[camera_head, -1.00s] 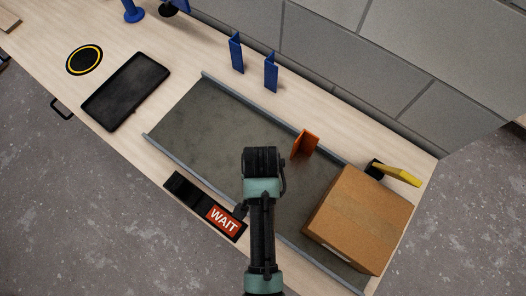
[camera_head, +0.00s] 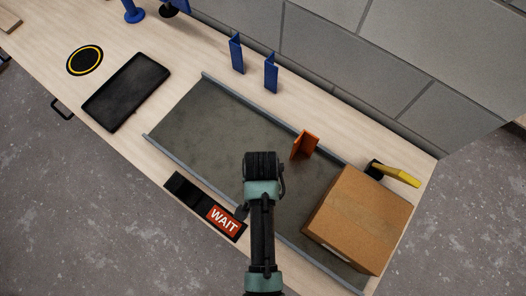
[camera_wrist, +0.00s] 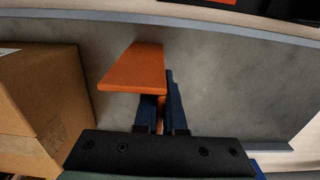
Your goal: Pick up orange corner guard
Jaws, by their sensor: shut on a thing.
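The orange corner guard (camera_head: 305,145) stands on the grey tray (camera_head: 215,120) near its far rim, left of the cardboard box, in the head view. In the wrist view the guard (camera_wrist: 134,68) has one flange facing the camera and another between the blue fingers. My gripper (camera_wrist: 168,105) is shut on that flange. The fingers hide part of the guard. In the head view my arm hides the fingers.
A cardboard box (camera_head: 358,220) sits at the tray's right end, with a yellow-handled tool (camera_head: 397,174) behind it. Two blue corner pieces (camera_head: 237,54) stand behind the tray. A WAIT sign (camera_head: 222,218) lies at the front. A black pad (camera_head: 126,90) lies to the left.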

